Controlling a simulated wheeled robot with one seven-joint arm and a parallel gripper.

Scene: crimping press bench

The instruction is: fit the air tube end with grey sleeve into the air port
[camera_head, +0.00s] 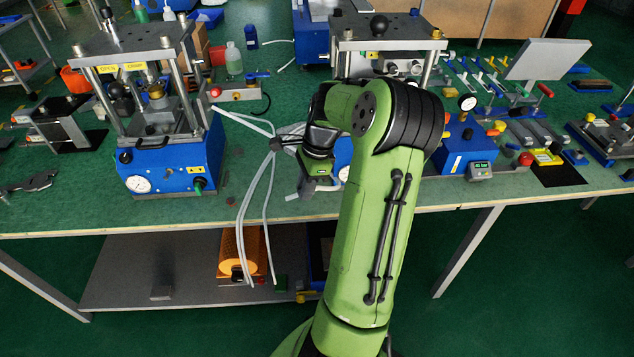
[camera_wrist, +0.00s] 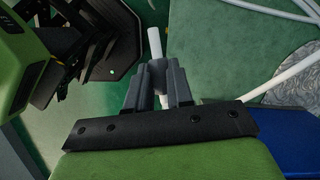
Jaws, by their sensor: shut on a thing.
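My gripper (camera_wrist: 158,82) is shut on an air tube (camera_wrist: 154,42) in the wrist view. The white tube end sticks out past the fingers, and a grey sleeve (camera_wrist: 158,70) appears to sit between them. In the head view my gripper hangs near the bench's front edge, right of a dark hub (camera_head: 277,143) from which several pale tubes (camera_head: 262,180) fan out. The held end is hard to make out there. I cannot pick out the air port for certain in either view; my arm hides much of the middle press's blue base (camera_head: 343,150).
A press with a blue base (camera_head: 165,168), gauge and green fitting (camera_head: 198,185) stands at the left. A second press (camera_head: 388,35) stands behind my arm. A blue gauge unit (camera_head: 455,150) stands at the right. Loose tubes hang over the green bench's front edge.

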